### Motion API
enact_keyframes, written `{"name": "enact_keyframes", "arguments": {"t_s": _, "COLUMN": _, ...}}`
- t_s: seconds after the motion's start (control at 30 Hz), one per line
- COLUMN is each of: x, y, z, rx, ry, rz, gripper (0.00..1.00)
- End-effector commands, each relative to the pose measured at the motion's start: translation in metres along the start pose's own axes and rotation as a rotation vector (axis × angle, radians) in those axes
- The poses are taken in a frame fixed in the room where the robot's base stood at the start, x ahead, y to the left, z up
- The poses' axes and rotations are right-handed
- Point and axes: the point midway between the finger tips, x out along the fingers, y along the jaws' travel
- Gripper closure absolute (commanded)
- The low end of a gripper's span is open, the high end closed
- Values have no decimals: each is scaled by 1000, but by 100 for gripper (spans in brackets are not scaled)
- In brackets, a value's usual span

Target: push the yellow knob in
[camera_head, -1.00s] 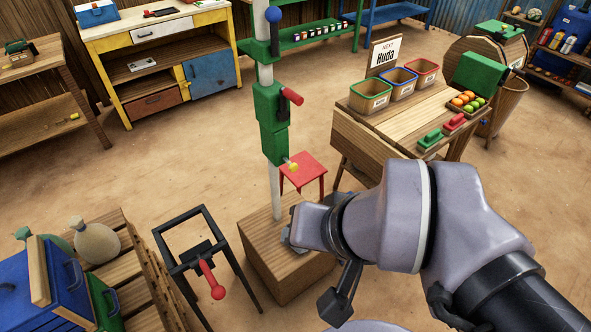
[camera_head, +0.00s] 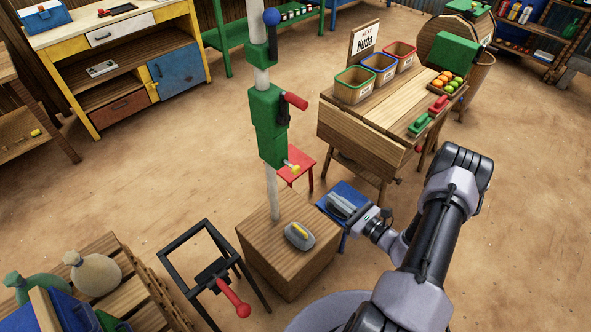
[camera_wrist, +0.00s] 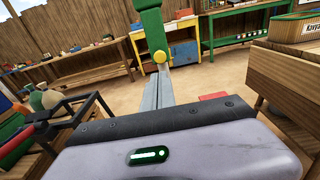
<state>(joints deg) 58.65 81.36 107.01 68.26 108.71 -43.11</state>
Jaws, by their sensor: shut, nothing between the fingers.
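The yellow knob (camera_head: 294,169) sits on a short pale rod that sticks out of the lower green block (camera_head: 272,140) on the white post. In the wrist view the yellow knob (camera_wrist: 160,56) shows just above and beyond my fingertips, under the green block. My gripper (camera_head: 333,203) is shut and empty, to the right of the post and lower in the picture than the knob. In the wrist view the closed fingers of my gripper (camera_wrist: 164,74) point toward the knob. I cannot tell the exact gap, but no contact is visible.
A wooden box (camera_head: 282,262) at the post's foot carries a grey block with a yellow handle (camera_head: 300,236). A black stand with a red lever (camera_head: 232,296) is left of it. A red stool (camera_head: 298,163) stands behind the post, a blue stool (camera_head: 349,193) beneath my gripper.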

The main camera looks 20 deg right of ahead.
Motion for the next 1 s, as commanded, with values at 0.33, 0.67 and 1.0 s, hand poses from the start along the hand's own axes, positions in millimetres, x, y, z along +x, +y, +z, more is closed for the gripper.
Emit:
{"name": "enact_keyframes", "arguments": {"t_s": 0.33, "x": 64, "y": 2, "z": -3, "rx": -2, "ry": 0, "rz": 7, "gripper": 100}}
{"name": "enact_keyframes", "arguments": {"t_s": 0.67, "x": 126, "y": 3, "z": -2, "rx": -1, "ry": 1, "rz": 6, "gripper": 100}}
{"name": "enact_keyframes", "arguments": {"t_s": 1.0, "x": 139, "y": 2, "z": 0, "rx": 1, "ry": 1, "rz": 4, "gripper": 100}}
